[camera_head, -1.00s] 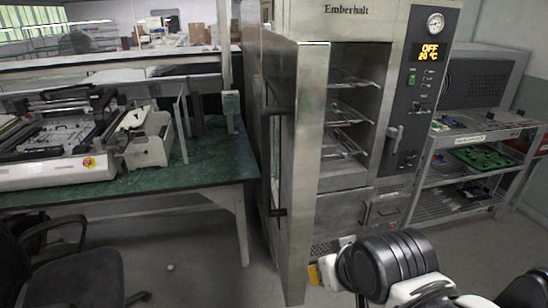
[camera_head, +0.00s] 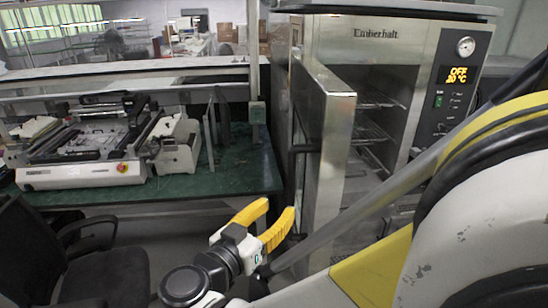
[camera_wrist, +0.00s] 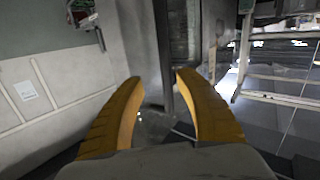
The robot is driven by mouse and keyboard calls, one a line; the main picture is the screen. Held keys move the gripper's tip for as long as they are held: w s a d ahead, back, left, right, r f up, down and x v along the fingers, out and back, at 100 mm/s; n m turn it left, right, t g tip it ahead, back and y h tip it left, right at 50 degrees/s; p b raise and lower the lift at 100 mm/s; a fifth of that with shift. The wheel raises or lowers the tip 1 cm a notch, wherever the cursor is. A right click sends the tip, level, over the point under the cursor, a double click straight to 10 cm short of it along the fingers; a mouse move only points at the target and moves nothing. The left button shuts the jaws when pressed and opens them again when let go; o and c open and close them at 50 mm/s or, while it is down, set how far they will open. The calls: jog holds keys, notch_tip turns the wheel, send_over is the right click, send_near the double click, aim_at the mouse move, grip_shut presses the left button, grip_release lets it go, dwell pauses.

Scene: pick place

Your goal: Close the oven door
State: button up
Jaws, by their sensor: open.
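The steel oven (camera_head: 392,52) stands right of centre in the head view, its display lit. Its door (camera_head: 334,140) is hinged at the left and stands wide open, swung toward me, with wire racks (camera_head: 372,128) showing inside. A dark handle (camera_head: 300,150) is on the door's left-facing side. My gripper (camera_head: 280,212), with yellow fingers, is just in front of and left of the door's lower part; the fingers are spread and empty. Whether they touch the door I cannot tell. In the wrist view my gripper (camera_wrist: 157,78) is open, with nothing between the fingertips.
My arm covers the right side of the head view, hiding the oven's lower right part. A green-topped bench (camera_head: 225,178) with a machine (camera_head: 85,150) stands left of the oven. A black chair (camera_head: 70,255) is at the lower left.

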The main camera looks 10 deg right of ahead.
aim_at(290, 186)
jog(key=shift+m+t, duration=0.3)
jog(key=shift+t, duration=0.1)
jog(key=x, duration=0.6)
jog(key=r+x, duration=0.1)
jog(key=x, duration=0.2)
jog(key=shift+w+a+r+b, duration=0.1)
jog(key=shift+w+b, duration=0.25)
jog(key=shift+w, duration=0.1)
jog(key=shift+c, duration=0.5)
grip_shut()
